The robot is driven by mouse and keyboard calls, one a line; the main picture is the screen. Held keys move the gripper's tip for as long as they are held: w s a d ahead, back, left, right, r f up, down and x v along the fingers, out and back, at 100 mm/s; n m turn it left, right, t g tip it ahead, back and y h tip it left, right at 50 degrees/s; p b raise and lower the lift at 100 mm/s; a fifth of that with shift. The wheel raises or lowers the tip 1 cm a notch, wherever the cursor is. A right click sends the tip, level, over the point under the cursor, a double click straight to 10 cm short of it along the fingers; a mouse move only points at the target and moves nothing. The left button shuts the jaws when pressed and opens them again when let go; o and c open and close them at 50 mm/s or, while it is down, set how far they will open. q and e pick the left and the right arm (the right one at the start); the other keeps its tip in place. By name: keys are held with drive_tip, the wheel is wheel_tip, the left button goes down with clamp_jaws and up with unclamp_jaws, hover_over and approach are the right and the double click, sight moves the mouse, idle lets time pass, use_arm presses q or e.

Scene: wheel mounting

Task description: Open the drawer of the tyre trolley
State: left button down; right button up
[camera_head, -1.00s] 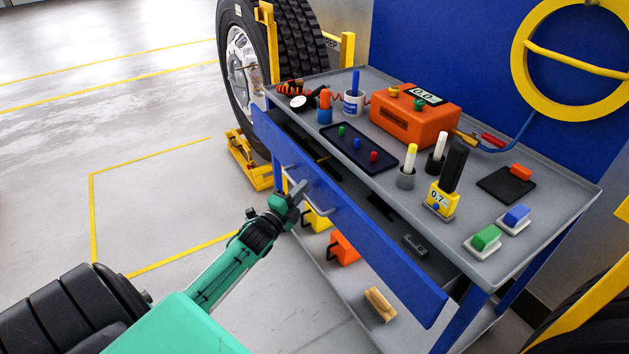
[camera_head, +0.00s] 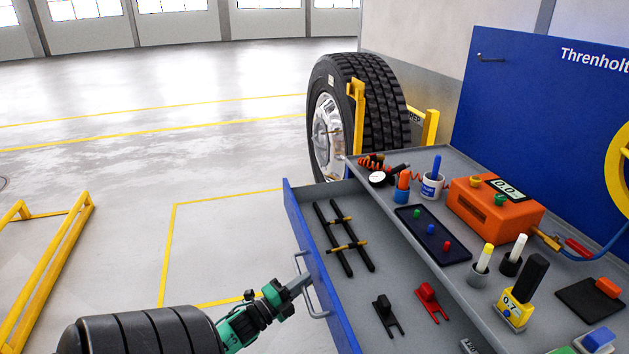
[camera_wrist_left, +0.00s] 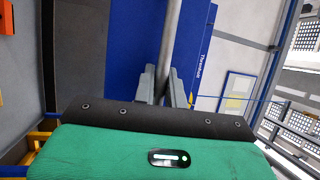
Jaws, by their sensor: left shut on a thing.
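The blue-fronted drawer (camera_head: 322,276) of the tyre trolley stands pulled well out, its grey inside showing. A grey bar handle (camera_head: 312,290) sits on the drawer's front. My left gripper (camera_head: 298,284) is shut on the handle. In the left wrist view the handle bar (camera_wrist_left: 171,50) runs between the two fingers of the left gripper (camera_wrist_left: 164,84). In the drawer lie two black rods with yellow clips (camera_head: 343,240), a black tool (camera_head: 388,315) and a red tool (camera_head: 432,302). The drawer's near end is cut off by the frame. My right gripper is not in view.
The trolley top holds an orange gauge box (camera_head: 495,210), a dark tray (camera_head: 432,236), a yellow tester (camera_head: 514,309) and pens in holders. A large wheel (camera_head: 365,115) stands behind. A yellow frame (camera_head: 45,265) stands at the left. The floor between is clear.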

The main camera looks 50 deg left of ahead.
use_arm(q)
drive_tip(key=shift+s+a+f, duration=0.1)
drive_tip(key=shift+s, duration=0.2)
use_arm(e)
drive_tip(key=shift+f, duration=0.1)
use_arm(q)
drive_tip(key=c, duration=1.5)
unclamp_jaws()
drive_tip(key=shift+o, duration=0.2)
drive_tip(key=s+f, duration=0.2)
drive_tip(key=s, duration=1.1)
drive_tip(key=shift+s+f+b, duration=0.15)
drive_tip(key=shift+s+b, duration=0.1)
drive_tip(key=shift+b, duration=0.1)
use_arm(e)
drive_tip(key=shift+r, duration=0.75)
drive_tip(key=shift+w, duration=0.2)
use_arm(q)
drive_tip(key=shift+f, duration=0.1)
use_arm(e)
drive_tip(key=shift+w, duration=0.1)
